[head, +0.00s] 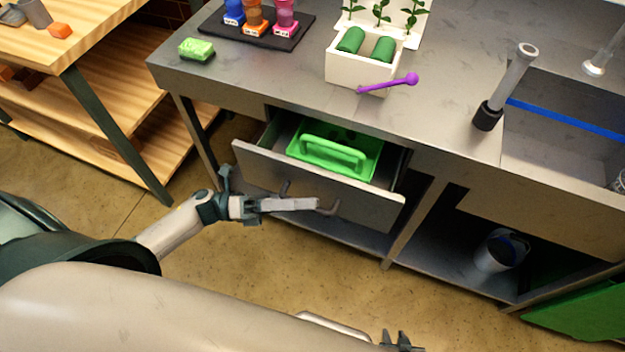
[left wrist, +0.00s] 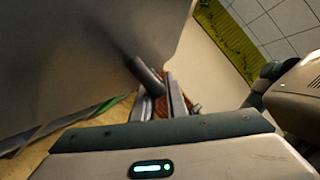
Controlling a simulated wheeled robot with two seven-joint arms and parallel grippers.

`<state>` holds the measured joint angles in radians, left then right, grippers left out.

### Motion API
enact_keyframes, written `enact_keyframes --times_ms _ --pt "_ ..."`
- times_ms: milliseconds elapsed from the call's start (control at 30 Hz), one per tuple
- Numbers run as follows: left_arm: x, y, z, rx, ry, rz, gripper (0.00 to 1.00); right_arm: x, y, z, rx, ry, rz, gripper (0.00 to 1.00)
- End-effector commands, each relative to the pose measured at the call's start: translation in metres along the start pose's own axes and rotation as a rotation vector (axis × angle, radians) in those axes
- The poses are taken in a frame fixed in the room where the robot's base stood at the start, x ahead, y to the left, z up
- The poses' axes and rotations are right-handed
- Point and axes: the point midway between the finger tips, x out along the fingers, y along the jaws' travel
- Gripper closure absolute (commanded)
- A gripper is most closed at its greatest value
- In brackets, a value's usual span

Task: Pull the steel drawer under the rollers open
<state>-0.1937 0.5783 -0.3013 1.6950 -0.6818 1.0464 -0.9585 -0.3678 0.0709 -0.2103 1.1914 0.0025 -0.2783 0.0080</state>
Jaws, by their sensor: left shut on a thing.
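The steel drawer (head: 345,199) under the counter is pulled part way out, its top open. Its grey front also fills the upper left of the left wrist view (left wrist: 70,55). A dark handle (head: 330,209) stands out from the front and shows in the left wrist view (left wrist: 146,76). My left gripper (head: 300,204) reaches in from the left and is shut on the handle; its fingers partly hide it. My right gripper (head: 400,342) shows only its dark tip at the bottom edge, so its state is unclear.
A green caddy (head: 362,170) sits inside the drawer. A wooden table (head: 60,50) stands at left. The floor before the drawer is clear.

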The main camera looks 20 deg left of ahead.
Motion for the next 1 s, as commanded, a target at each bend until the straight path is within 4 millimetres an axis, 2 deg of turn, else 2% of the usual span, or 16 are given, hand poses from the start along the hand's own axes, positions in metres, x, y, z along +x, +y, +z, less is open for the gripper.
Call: enact_keyframes --times_ms 33,200,500,700,1000 --pt "-0.005 -0.008 -0.012 -0.005 0.001 0.002 1.00 -0.001 -0.001 -0.001 0.000 0.005 -0.001 0.69" --pt "-0.019 -0.034 -0.048 -0.005 0.001 0.002 1.00 -0.003 -0.002 -0.006 -0.001 0.024 -0.002 0.69" --pt "-0.040 -0.069 -0.098 -0.002 0.000 0.002 1.00 -0.002 -0.003 -0.012 -0.002 0.046 -0.003 0.69" --pt "-0.046 -0.080 -0.114 0.000 0.001 0.001 1.00 -0.002 -0.004 -0.010 -0.002 0.050 -0.005 0.69" --pt "-0.048 -0.083 -0.118 0.002 0.001 0.001 1.00 -0.002 -0.004 -0.012 -0.002 0.053 -0.005 0.69"
